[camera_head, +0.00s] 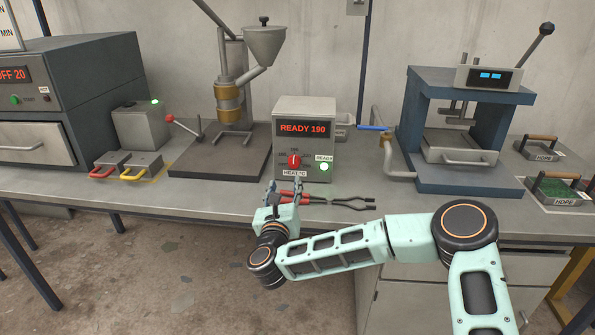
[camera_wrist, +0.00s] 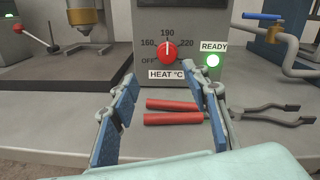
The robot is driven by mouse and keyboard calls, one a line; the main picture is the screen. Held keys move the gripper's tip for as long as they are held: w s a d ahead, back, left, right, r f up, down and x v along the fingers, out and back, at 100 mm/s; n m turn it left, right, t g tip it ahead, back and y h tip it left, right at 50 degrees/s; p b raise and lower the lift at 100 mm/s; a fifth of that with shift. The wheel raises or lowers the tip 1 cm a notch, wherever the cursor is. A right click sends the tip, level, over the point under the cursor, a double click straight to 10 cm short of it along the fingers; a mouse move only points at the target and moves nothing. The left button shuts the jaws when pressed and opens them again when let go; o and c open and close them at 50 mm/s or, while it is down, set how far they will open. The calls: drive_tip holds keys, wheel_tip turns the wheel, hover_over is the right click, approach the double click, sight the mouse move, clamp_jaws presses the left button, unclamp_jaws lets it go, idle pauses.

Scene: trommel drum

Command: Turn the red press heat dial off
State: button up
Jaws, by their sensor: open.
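The red heat dial (camera_head: 294,160) is on the front of a grey control box (camera_head: 305,108), whose display reads "READY 190". In the wrist view the dial (camera_wrist: 168,53) has its white mark pointing up to 190, with OFF at the lower left of its scale. A HEAT °C label sits below it, and a green READY light (camera_head: 324,167) glows to its right. My gripper (camera_head: 284,186) is in front of the box, just below the dial. In the wrist view its two blue-padded fingers (camera_wrist: 166,88) are apart with nothing held between them, short of the dial.
Red-handled pliers (camera_head: 325,200) lie on the bench below the box, close to my gripper. A hopper machine (camera_head: 232,95) stands left, and a blue-framed press (camera_head: 463,130) stands right. A blue-handled valve (camera_head: 375,128) is beside the box.

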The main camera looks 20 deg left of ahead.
sight(294, 164)
drive_tip(key=shift+w+d+m+h, duration=0.3)
drive_tip(key=shift+d+m, duration=0.05)
drive_tip(key=shift+m, duration=0.15)
drive_tip(key=shift+w, duration=0.3)
drive_tip(key=x, duration=1)
drive_tip(key=shift+a+r, duration=0.1)
drive_tip(key=shift+r, duration=0.05)
drive_tip(key=c, duration=1.2)
